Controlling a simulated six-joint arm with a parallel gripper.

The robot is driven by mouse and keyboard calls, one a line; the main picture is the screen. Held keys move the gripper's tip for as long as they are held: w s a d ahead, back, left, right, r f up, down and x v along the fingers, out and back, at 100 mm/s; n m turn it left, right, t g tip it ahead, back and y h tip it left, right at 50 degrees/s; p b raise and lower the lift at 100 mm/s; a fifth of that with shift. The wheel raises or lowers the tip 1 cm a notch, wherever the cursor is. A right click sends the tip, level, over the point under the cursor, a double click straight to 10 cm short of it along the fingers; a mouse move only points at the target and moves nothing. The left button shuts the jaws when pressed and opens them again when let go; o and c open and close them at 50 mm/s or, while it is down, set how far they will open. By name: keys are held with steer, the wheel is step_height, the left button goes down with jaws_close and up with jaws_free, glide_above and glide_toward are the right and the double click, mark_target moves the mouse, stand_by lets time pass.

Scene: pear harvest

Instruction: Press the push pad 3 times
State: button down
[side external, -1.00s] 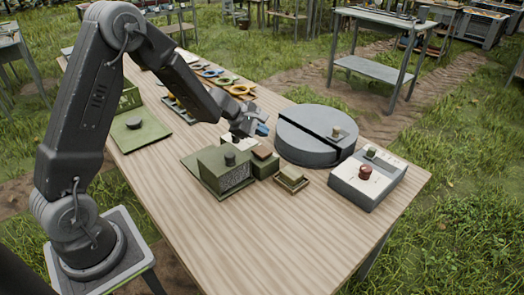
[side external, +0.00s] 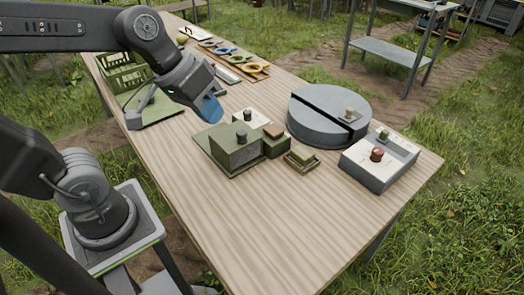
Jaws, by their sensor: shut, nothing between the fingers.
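My gripper (side external: 212,110), with blue fingertips, is shut and empty. It points down over the table, just left of and behind the green box. The green box (side external: 236,152) has a dark knob on top and stands on a green base plate. At its right end is a block with a brown square top (side external: 273,130). In front of that, a small square pad (side external: 302,154) sits in a low brown tray. I cannot tell which of these two is the push pad. My gripper is apart from both, and neither is covered.
A grey round drum (side external: 312,116) with a dark slot stands at the back right. A grey-white box (side external: 370,172) with a red button (side external: 377,154) is at the right. A green crate (side external: 124,76) and coloured ring-shaped items (side external: 240,59) lie farther back. The front of the wooden table (side external: 260,225) is clear.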

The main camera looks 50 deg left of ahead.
steer(key=s, duration=0.1)
steer(key=s+a+m+y, duration=0.1)
steer(key=s+a+y, duration=0.1)
steer(key=s, duration=0.1)
steer(key=shift+a+f+m, duration=0.25)
steer(key=shift+m, duration=0.15)
steer(key=n+g, duration=0.5)
steer(key=n, duration=1.3)
glide_above(268, 132)
step_height(268, 132, down, 10)
steer(key=shift+w+r, duration=0.1)
steer(key=shift+r, duration=0.15)
step_height(268, 132, down, 14)
steer(key=shift+f, duration=0.1)
